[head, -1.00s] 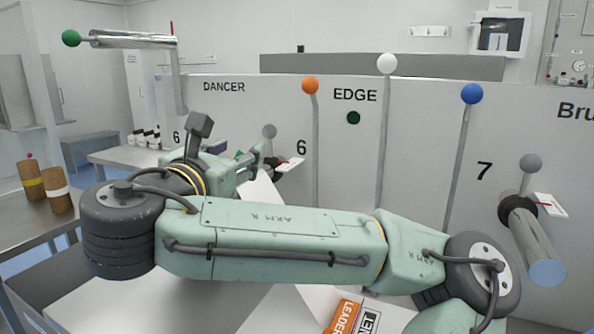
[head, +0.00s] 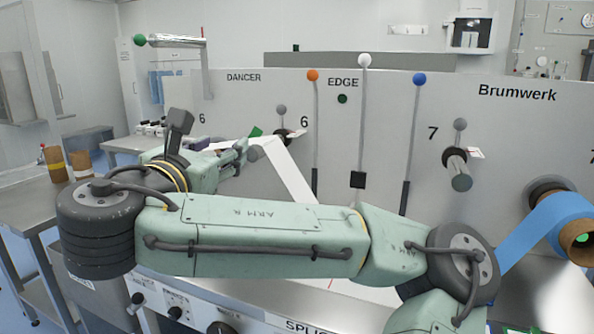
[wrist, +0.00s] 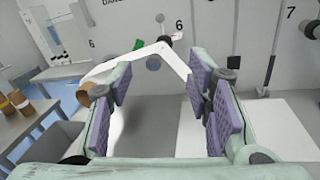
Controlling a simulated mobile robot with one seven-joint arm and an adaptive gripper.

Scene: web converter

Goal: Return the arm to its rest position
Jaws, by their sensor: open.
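My arm stretches across the front of the head view, bent, with its wrist at the left. My gripper (head: 240,155) points away toward the machine panel and is partly hidden behind its own wrist. In the wrist view my gripper (wrist: 162,92) shows two purple-padded fingers spread wide. Nothing is held between them. A white web (wrist: 135,62) runs beyond the fingers, from a brown-cored roll (wrist: 88,92) at the left up to a roller on the panel.
The machine panel (head: 235,100) stands behind my arm, with orange (head: 313,75), white (head: 364,60) and blue (head: 419,79) knobbed levers. A blue roll (head: 560,222) is at the right. A steel table (head: 30,205) with brown rolls (head: 53,164) is at the left.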

